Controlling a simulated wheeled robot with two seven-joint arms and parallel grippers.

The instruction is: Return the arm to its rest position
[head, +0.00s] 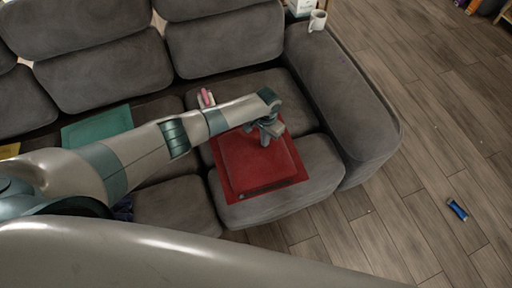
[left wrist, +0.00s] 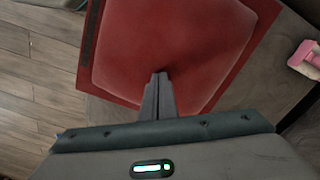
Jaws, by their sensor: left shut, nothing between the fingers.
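My left arm reaches in from the left in the head view, and its gripper (head: 268,136) is over the upper part of a red cushion-like item (head: 255,165) on the sofa seat. In the left wrist view the gripper's fingers (left wrist: 160,80) are together and empty in front of the red item (left wrist: 170,40). I cannot tell whether the fingertips touch it. My right gripper is not in view. A large pale arm part of mine crosses the bottom of the head view.
The grey sofa (head: 345,95) fills the upper left. A pink-and-white item (head: 206,98) lies behind my forearm. A green item (head: 97,127) lies on the seat at left. A white mug (head: 317,20) stands on the armrest.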

